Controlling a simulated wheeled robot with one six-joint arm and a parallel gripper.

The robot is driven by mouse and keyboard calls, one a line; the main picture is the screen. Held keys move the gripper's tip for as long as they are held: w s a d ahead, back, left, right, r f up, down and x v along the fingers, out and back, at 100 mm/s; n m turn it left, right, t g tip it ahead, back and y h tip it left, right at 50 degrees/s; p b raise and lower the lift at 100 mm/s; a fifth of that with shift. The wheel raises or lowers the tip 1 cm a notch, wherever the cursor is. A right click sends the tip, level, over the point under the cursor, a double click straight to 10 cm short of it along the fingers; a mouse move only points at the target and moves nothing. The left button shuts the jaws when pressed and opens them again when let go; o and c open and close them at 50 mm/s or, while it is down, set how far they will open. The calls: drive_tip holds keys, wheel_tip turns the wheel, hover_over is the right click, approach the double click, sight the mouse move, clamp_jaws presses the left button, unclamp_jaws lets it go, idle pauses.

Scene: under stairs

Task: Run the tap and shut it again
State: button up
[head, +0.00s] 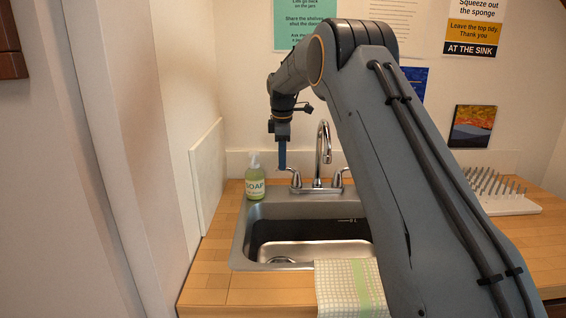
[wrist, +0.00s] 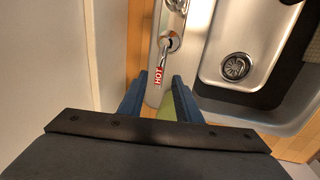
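The chrome tap (head: 323,150) stands behind the sink with a curved spout and a lever handle on each side. No water shows at the spout. The left handle (head: 294,178) carries a red HOT label in the wrist view (wrist: 159,77). The right handle (head: 341,177) is partly hidden by my arm. My gripper (head: 282,167) points down just above and left of the hot handle. In the wrist view its two blue fingers (wrist: 157,88) are apart with nothing gripped. The hot lever's labelled end lies ahead of the gap between them; I cannot tell if they touch.
The steel sink (head: 240,247) is empty, with a drain (wrist: 236,67). A checked cloth (head: 346,285) hangs over its front edge. A spiked white rack (head: 510,204) stands right. A white panel (head: 207,175) bounds the left.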

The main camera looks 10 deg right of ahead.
drive_tip(key=shift+w+d+f, duration=0.1)
drive_tip(key=shift+w+f, duration=0.05)
drive_tip(key=shift+f, duration=0.45)
drive_tip(key=shift+w+f, duration=0.1)
drive_tip(key=shift+f, duration=0.45)
clamp_jaws()
